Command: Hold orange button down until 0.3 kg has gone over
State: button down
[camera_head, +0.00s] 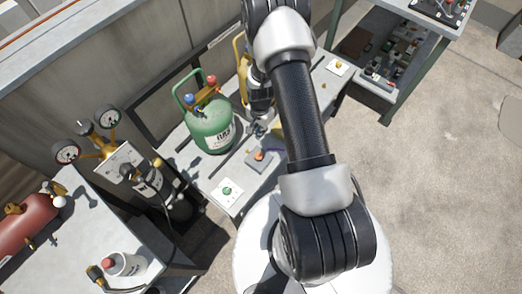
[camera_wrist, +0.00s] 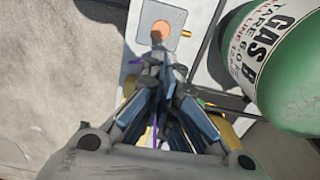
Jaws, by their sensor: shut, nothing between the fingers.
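An orange button (camera_head: 259,155) sits on a grey square box on the bench. In the wrist view the orange button (camera_wrist: 161,27) is near the top, on its pale plate. My gripper (camera_wrist: 157,38) is shut and empty, its tips overlapping the button's lower edge in that view. In the head view my gripper (camera_head: 260,129) is beside the box, partly hidden by my arm. I cannot tell whether the tips touch the button. A green cylinder (camera_head: 211,131), marked GAS B in the wrist view (camera_wrist: 290,70), stands close by. No weight reading is legible.
A white box with a green button (camera_head: 227,191) lies at the bench's near end; another white button box (camera_head: 337,65) is at the far end. A yellow cylinder (camera_head: 238,51) is partly behind my arm. Gauges (camera_head: 67,153) and a red tank (camera_head: 27,222) are left. Open floor is right.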

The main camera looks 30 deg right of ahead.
jog(key=shift+s+d+f, duration=0.1)
jog(key=shift+s+f, duration=0.1)
jog(key=shift+f, duration=0.35)
jog(key=shift+s+f, duration=0.15)
jog(key=shift+f, duration=0.4)
jog(key=b, duration=0.5)
send_near(262, 155)
jog(key=f, duration=0.7)
jog(key=shift+w, duration=0.25)
jog(key=shift+r, duration=0.1)
jog(key=shift+f+b, duration=0.8)
jog(key=shift+f, duration=0.2)
jog(key=shift+r, duration=0.1)
jog(key=shift+s, duration=0.15)
dwell(1.8)
